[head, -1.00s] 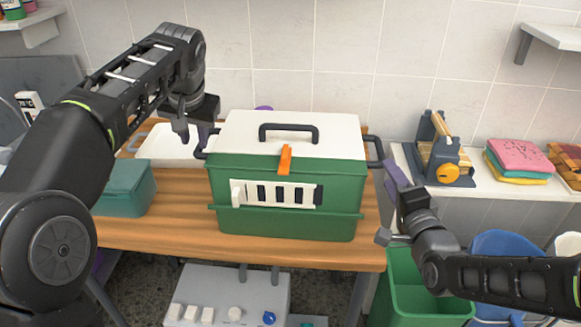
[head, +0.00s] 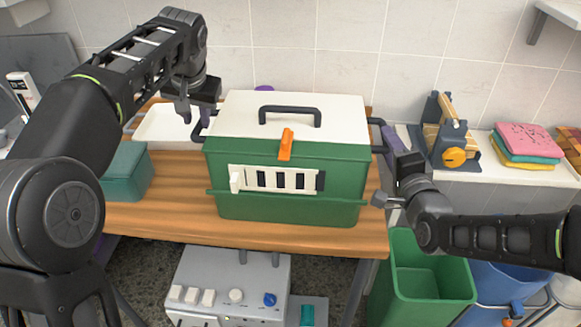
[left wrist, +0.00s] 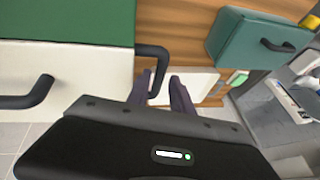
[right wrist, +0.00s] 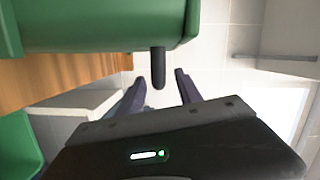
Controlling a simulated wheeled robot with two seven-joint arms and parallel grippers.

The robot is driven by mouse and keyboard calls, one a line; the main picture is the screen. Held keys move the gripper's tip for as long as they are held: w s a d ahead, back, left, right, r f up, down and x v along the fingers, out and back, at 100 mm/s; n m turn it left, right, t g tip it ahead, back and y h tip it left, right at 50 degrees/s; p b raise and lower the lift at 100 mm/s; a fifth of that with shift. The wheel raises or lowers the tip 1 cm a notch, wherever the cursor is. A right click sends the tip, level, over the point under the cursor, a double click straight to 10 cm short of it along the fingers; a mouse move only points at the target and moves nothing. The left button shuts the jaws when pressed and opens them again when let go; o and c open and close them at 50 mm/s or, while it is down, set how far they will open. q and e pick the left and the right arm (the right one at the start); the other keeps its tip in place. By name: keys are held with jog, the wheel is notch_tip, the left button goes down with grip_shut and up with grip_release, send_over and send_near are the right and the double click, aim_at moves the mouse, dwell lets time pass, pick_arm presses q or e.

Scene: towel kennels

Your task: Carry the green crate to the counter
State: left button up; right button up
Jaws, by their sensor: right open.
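The green crate (head: 290,205) with a white lid, a top handle and an orange latch (head: 286,145) stands upright on a wooden table (head: 160,215). My left gripper (head: 196,114) is at its left black side handle. In the left wrist view that handle (left wrist: 151,50) reaches between the open fingers (left wrist: 162,90). My right gripper (head: 393,146) is at the right side handle (head: 377,125). In the right wrist view the end of that handle (right wrist: 158,70) shows between the spread fingers (right wrist: 158,92). A pale counter (head: 482,180) lies right of the table.
On the counter stand a wooden-and-grey device (head: 447,135) and folded towels (head: 525,145). A teal box (head: 128,172) and a white tray (head: 165,125) are left of the crate. Green (head: 425,290) and blue bins stand below the counter. A grey control box (head: 228,285) is under the table.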

aim_at(198, 126)
pick_arm(q)
jog(key=x, duration=0.5)
jog(key=shift+w, duration=0.1)
pick_arm(e)
jog(key=w, duration=0.3)
jog(key=w+a, duration=0.1)
jog(key=w, duration=0.1)
jog(key=shift+f, duration=0.15)
pick_arm(q)
jog(key=shift+c, duration=0.4)
pick_arm(e)
jog(key=shift+c, duration=0.4)
pick_arm(q)
jog(key=c, duration=0.5)
pick_arm(e)
jog(key=c, duration=0.4)
pick_arm(q)
grip_shut()
pick_arm(e)
grip_shut()
jog(key=shift+f, duration=0.1)
